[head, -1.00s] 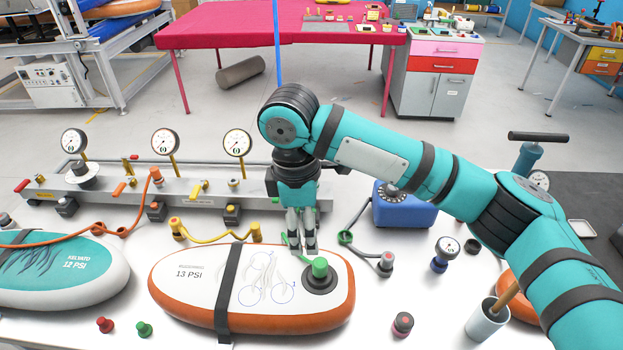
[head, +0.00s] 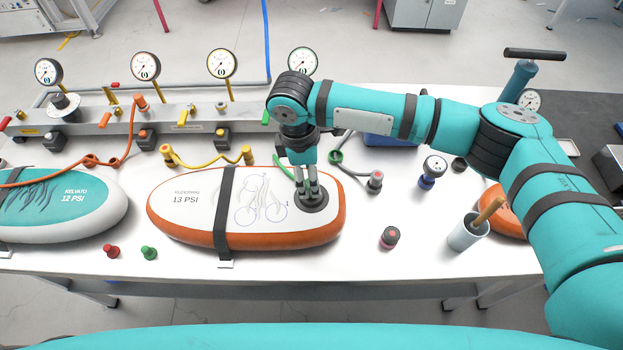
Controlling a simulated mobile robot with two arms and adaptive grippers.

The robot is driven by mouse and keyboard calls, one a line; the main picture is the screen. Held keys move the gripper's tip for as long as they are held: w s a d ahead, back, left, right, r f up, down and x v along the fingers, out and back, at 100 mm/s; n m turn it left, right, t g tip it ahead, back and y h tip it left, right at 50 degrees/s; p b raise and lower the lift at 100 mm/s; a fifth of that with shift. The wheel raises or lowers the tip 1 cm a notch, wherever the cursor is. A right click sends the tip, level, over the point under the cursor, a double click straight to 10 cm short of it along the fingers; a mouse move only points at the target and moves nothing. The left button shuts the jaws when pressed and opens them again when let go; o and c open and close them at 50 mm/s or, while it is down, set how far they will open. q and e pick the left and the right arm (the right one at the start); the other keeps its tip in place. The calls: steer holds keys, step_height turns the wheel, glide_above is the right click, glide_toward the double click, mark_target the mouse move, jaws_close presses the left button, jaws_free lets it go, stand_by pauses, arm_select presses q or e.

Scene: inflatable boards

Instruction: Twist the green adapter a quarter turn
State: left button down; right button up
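The orange-and-white board (head: 190,225) marked 13 PSI lies on the white table under a black strap. The dark round valve (head: 316,205) is at its right end. My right gripper (head: 311,195) points down over this valve, its fingers reaching to where the green adapter stood in the earlier view. The adapter is now hidden behind the fingers, so I cannot tell whether they grip it. My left gripper is out of view.
A teal board (head: 70,205) lies at left. A grey manifold rail (head: 180,118) with gauges and hoses runs behind. Red (head: 111,251) and green (head: 149,253) plugs, a pink-topped cap (head: 389,237) and a cup (head: 468,232) stand towards the front.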

steer(key=f, duration=0.3)
steer(key=shift+d+f, duration=0.1)
steer(key=shift+d, duration=0.15)
steer(key=shift+f, duration=0.3)
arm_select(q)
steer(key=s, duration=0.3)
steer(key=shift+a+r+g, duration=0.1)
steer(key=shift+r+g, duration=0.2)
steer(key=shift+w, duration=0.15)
arm_select(e)
steer(key=shift+c, duration=0.4)
